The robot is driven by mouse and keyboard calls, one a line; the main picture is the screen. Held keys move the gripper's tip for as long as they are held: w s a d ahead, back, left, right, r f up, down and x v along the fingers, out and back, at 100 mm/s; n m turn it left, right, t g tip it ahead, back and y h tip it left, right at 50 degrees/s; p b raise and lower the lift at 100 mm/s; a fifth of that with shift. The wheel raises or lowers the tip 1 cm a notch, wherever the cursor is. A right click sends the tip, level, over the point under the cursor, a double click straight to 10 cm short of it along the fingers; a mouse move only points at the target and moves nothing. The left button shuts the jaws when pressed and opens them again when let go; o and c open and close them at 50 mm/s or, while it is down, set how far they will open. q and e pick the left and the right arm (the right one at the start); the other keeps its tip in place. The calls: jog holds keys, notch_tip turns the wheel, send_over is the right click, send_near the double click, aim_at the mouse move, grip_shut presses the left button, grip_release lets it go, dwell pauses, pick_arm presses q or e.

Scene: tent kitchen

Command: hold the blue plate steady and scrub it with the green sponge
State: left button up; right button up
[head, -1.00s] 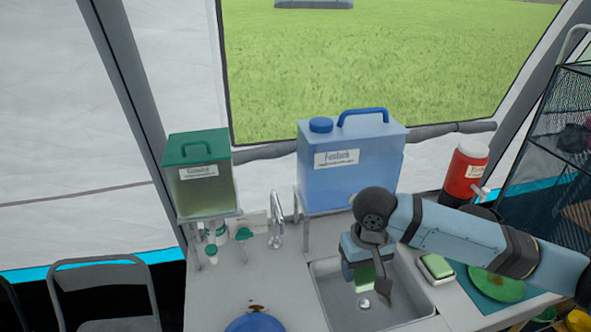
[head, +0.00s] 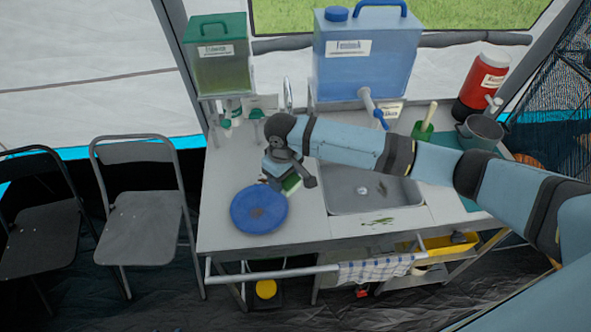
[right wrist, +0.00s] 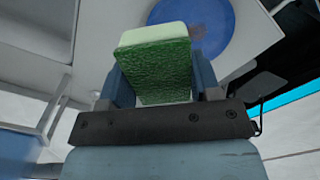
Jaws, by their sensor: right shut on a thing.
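The blue plate (head: 258,208) lies flat on the grey counter, left of the sink, with a darker smudge near its middle. It also shows at the top of the right wrist view (right wrist: 215,22). My right gripper (head: 284,180) is shut on the green sponge (right wrist: 155,65), which has a pale layer and a rough dark green face. In the head view the sponge (head: 291,184) is mostly hidden by the gripper. The sponge is near the plate's upper right edge; I cannot tell if they touch. My left gripper is not in view.
The sink (head: 370,190) is right of the plate. A blue water container (head: 365,65) and a green-lidded container (head: 222,65) stand behind. A checked towel (head: 375,268) hangs on the front rail (head: 285,272). Folding chairs (head: 140,210) stand left.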

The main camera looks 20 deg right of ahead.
jog(key=shift+a+f+n, duration=0.3)
jog(key=shift+a+f, duration=0.1)
jog(key=shift+a, duration=0.15)
jog(key=shift+w+f+b, duration=0.1)
jog(key=shift+f+b, duration=0.7)
jog(key=shift+b, duration=0.25)
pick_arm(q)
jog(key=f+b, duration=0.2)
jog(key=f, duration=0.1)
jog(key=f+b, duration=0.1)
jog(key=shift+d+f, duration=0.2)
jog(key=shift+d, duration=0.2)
pick_arm(e)
notch_tip(320, 180, down, 2)
jog(key=shift+f, duration=0.15)
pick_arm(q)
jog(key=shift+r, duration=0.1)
